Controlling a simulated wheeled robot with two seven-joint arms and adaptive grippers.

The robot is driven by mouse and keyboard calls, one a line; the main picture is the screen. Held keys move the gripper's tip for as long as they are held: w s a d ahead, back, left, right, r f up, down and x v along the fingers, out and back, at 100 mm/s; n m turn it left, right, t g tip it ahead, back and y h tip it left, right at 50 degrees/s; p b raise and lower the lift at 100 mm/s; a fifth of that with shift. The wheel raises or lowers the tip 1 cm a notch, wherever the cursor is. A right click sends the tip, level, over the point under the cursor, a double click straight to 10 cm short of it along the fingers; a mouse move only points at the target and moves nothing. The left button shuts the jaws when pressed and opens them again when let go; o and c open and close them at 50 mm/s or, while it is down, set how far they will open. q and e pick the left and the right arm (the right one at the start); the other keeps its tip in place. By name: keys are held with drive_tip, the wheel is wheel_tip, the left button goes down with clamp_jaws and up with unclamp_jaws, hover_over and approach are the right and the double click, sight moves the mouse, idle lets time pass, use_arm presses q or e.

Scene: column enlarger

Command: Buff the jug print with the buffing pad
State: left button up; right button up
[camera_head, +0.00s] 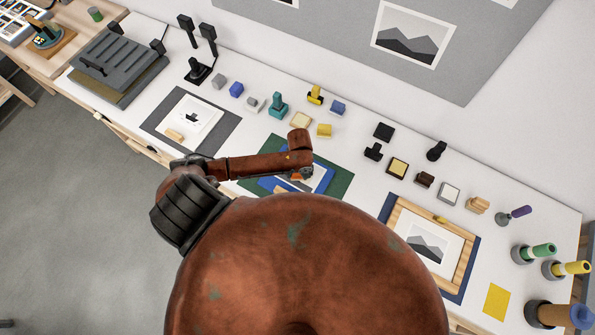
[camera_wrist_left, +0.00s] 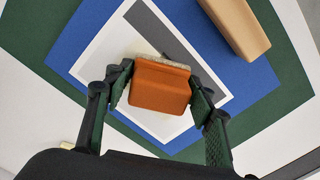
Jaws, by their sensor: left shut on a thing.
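My left gripper (camera_head: 301,174) is over the print on the blue and green mats at the middle of the table. In the left wrist view the left gripper (camera_wrist_left: 160,87) is shut on the buffing pad (camera_wrist_left: 158,90), an orange block with a pale, rough underside. Under it lies a white-bordered print (camera_wrist_left: 108,52) with a grey area; the pad hides much of its picture. I cannot tell whether the pad touches it. Another print (camera_head: 208,113), with a small dark shape, lies on a grey mat to the left. My right gripper is not in view.
A tan block (camera_wrist_left: 237,27) lies beside the print in the left wrist view. Small blocks and stamps line the table's back. A mountain print (camera_head: 426,246) lies on a wooden board at the right, near colored rollers (camera_head: 540,251). A grey press (camera_head: 118,62) stands at the left.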

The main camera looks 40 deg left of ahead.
use_arm(q)
drive_tip(key=shift+r, duration=3.5)
